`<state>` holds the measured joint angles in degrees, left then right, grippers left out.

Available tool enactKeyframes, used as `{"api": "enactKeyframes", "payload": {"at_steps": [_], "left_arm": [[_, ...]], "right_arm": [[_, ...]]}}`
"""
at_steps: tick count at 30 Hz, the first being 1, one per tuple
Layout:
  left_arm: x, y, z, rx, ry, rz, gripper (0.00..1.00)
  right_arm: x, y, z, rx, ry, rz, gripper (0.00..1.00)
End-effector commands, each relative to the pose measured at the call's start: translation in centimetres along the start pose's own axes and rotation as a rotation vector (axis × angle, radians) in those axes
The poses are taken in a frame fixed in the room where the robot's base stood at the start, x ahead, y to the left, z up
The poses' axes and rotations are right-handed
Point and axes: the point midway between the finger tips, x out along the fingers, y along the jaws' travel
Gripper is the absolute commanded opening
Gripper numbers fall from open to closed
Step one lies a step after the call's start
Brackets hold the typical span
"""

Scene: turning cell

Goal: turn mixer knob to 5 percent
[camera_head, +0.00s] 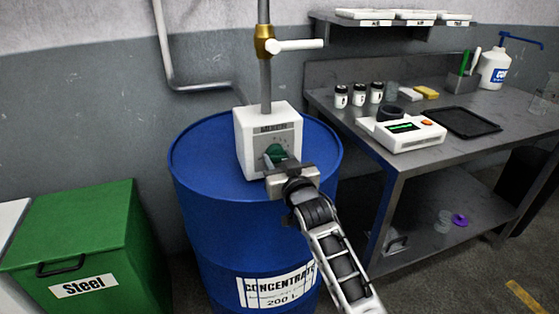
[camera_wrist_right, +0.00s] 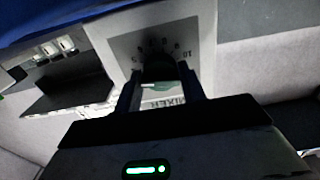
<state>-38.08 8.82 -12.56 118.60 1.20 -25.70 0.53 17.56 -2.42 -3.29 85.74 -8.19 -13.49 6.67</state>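The mixer is a white box (camera_head: 262,135) with a grey dial face, standing on a blue drum. Its green knob (camera_head: 275,153) is low on the face, partly hidden by my right gripper (camera_head: 283,166). In the right wrist view the dial face (camera_wrist_right: 200,25) appears upside down, with numbers around the dark green knob (camera_wrist_right: 158,68). The fingers of my right gripper (camera_wrist_right: 160,85) stand on either side of the knob, apart, and look open around it. The knob's exact setting is too dark to read. My left gripper is out of view.
The blue drum (camera_head: 215,200) carries the mixer, and a vertical pipe with a brass valve (camera_head: 264,42) rises above the box. A green Steel bin (camera_head: 90,235) stands left. A metal bench (camera_head: 345,110) with a scale (camera_head: 402,132) and jars stands right.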

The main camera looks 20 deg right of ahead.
Motion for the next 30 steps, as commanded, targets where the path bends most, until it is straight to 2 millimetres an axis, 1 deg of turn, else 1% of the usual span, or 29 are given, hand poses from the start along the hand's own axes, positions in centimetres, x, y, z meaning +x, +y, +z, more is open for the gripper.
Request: {"api": "enactKeyframes", "payload": {"at_steps": [1,2,5,7,11,12,15,19,24,25,26,27,30], "left_arm": [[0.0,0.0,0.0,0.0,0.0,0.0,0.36],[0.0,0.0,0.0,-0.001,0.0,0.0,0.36],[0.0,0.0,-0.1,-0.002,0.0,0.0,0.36],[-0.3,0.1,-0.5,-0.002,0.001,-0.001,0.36],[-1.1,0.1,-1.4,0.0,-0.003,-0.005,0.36],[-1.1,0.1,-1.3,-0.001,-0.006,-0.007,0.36],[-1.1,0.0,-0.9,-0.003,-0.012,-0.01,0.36],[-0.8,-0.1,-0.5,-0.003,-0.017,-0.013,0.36],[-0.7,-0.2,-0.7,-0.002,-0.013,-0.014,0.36],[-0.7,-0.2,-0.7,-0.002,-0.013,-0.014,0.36],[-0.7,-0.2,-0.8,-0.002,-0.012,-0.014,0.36],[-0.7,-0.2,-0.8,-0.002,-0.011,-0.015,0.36],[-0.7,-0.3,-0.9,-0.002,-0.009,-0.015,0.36]], "right_arm": [[0.0,0.0,0.0,0.0,0.0,0.0,0.23],[0.0,0.0,0.0,0.0,0.0,0.0,0.18],[0.0,0.0,0.0,0.003,0.0,0.0,0.18],[0.0,-0.1,-0.2,0.046,-0.002,0.0,0.18],[0.0,-0.1,-0.4,0.248,-0.004,0.001,0.18],[0.0,-0.1,-0.4,0.308,-0.004,0.001,0.18],[0.0,-0.1,-0.2,0.409,-0.003,0.001,0.18],[0.0,-0.1,0.0,0.442,-0.001,0.001,0.18],[0.0,-0.1,0.0,0.439,0.0,0.0,0.18],[0.0,-0.1,0.0,0.439,0.0,0.0,0.46],[0.0,-0.1,0.0,0.438,0.0,0.0,0.55],[0.0,-0.1,0.0,0.438,0.0,0.0,0.62],[0.0,-0.1,0.0,0.437,0.0,0.0,0.62]]}}
